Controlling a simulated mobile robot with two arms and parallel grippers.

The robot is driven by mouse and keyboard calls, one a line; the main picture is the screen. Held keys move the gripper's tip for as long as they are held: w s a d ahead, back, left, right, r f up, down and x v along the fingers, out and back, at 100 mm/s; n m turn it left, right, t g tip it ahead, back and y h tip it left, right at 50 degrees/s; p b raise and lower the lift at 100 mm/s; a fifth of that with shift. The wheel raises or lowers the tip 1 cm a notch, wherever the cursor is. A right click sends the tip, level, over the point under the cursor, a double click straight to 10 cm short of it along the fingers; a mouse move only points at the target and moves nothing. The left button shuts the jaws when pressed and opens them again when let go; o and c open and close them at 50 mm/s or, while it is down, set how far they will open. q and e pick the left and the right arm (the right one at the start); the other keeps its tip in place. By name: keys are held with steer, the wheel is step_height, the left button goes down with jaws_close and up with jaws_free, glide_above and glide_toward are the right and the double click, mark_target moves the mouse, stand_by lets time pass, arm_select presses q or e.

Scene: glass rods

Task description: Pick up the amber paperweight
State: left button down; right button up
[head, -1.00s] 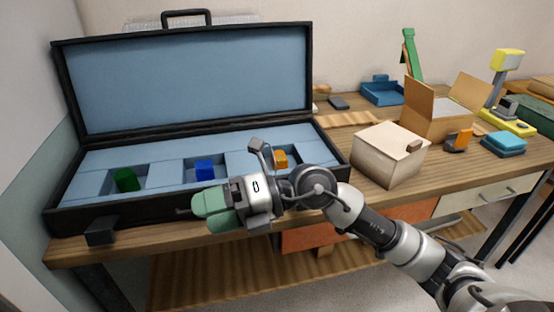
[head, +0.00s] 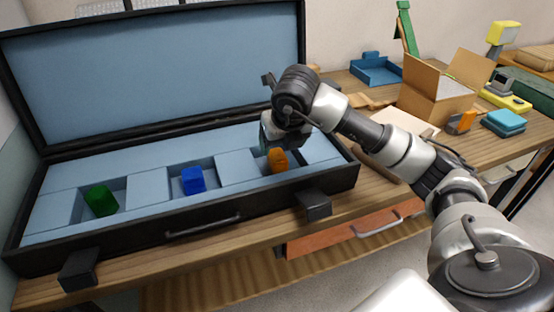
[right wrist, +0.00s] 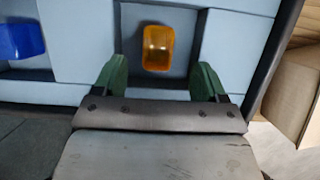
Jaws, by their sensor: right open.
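The amber paperweight (head: 278,161) stands in the right-hand recess of the blue-lined case (head: 236,168). My right gripper (head: 267,146) is over that recess, close to the paperweight and partly hidden by its own wrist. In the right wrist view the amber paperweight (right wrist: 158,47) shows beyond the open green fingers of my right gripper (right wrist: 161,78), between their lines and touching neither. The gripper is empty. My left gripper is not in view.
A blue block (head: 193,180) and a green block (head: 101,200) sit in the other recesses. The case's open lid (head: 160,75) stands behind. To the right are an open cardboard box (head: 432,103), a blue tray (head: 376,70) and teal boxes (head: 503,122).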

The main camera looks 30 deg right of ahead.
mark_target(278, 154)
steer(key=shift+w+f, duration=0.15)
steer(key=shift+f, duration=0.2)
steer(key=shift+w+f, duration=0.15)
steer(key=shift+f, duration=0.25)
steer(key=x, duration=0.3)
steer(key=shift+f, duration=0.25)
steer(key=shift+w+f+p, duration=0.2)
steer(key=shift+f+p, duration=0.1)
steer(key=shift+f, duration=0.1)
steer(key=c, duration=0.5)
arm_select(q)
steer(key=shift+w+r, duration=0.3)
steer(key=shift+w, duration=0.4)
arm_select(e)
steer(key=shift+r, duration=0.1)
steer(key=c, duration=0.7)
steer(key=shift+o, duration=0.2)
